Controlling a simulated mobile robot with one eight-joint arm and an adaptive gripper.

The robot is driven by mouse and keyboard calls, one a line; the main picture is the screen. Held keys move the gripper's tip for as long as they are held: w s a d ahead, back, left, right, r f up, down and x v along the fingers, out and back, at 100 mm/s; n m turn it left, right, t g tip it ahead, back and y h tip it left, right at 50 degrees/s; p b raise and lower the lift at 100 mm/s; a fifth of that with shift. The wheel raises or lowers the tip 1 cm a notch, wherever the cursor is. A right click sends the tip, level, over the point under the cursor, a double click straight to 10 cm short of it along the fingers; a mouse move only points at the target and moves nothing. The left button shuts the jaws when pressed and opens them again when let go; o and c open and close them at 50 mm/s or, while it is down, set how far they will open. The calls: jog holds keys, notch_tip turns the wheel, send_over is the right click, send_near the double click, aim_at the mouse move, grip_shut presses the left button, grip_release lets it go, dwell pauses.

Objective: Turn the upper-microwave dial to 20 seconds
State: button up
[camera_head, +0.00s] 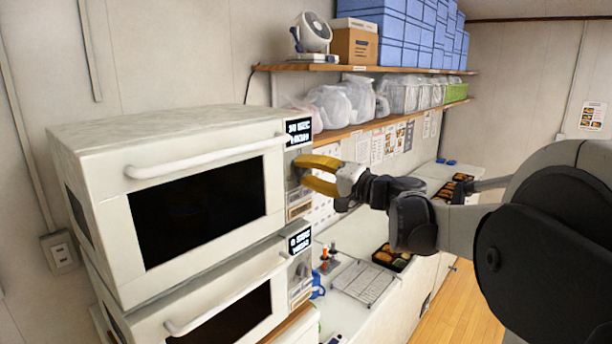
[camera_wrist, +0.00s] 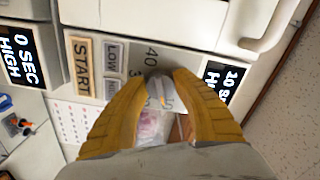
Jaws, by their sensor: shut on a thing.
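The upper microwave (camera_head: 95,165) is white, with a dark window and a white bar handle (camera_head: 205,157). Its display (camera_head: 299,130) is too small to read surely in the head view. In the wrist view the display (camera_wrist: 222,79) is partly covered by a finger; its number looks like 10 or 20. My gripper (camera_head: 305,172) has yellow fingers, shut on the dial at the panel. In the wrist view the fingers (camera_wrist: 163,80) close on both sides of the grey dial (camera_wrist: 158,90), which is mostly hidden. Printed numbers, 40 among them, show beside it.
The lower microwave (camera_head: 215,290) stands directly beneath, with its own display (camera_head: 300,241) and handle. In the wrist view its display (camera_wrist: 18,55) reads 0 SEC HIGH. A START button (camera_wrist: 82,66) and LOW button lie beside the dial. A wire rack (camera_head: 365,281) lies on the counter.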

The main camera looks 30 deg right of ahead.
jog(key=m+b, duration=0.1)
jog(key=m, duration=0.4)
jog(key=shift+r, duration=0.1)
jog(key=shift+r+m+b, duration=0.15)
jog(key=shift+m+b, duration=0.25)
jog(key=shift+m, duration=2.1)
jog(key=o, duration=1.2)
jog(key=shift+w, duration=0.1)
jog(key=v, duration=1.2)
